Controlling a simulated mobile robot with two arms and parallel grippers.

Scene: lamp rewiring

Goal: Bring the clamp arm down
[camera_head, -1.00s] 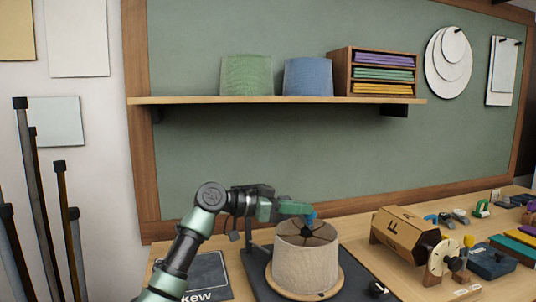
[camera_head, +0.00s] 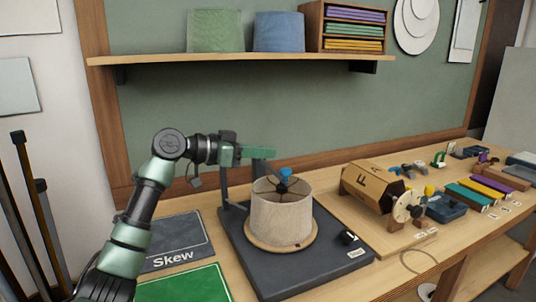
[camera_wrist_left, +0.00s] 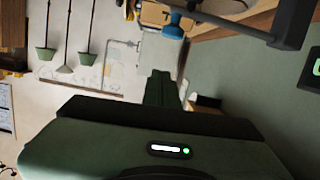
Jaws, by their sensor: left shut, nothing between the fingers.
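The lampshade (camera_head: 281,217), cream and ribbed, stands upright on a round wooden disc (camera_head: 282,248) on a dark base plate (camera_head: 330,270). A dark clamp post (camera_head: 224,185) rises behind it at left. The clamp's blue tip (camera_head: 286,173) sits at the shade's top opening, over the dark spokes; contact is unclear. The left wrist view shows the dark clamp arm (camera_wrist_left: 240,27) ending at the blue tip (camera_wrist_left: 172,24). My left gripper (camera_head: 274,153), green, is shut and empty, above and left of the blue tip; its fingers (camera_wrist_left: 162,84) are together in the wrist view. My right gripper is out of view.
A mat marked Skew (camera_head: 174,243) and a green mat (camera_head: 185,285) lie left of the base. A cardboard-coloured box (camera_head: 372,184) stands at right, with tools and coloured blocks beyond. A shelf (camera_head: 240,58) with shades runs above.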

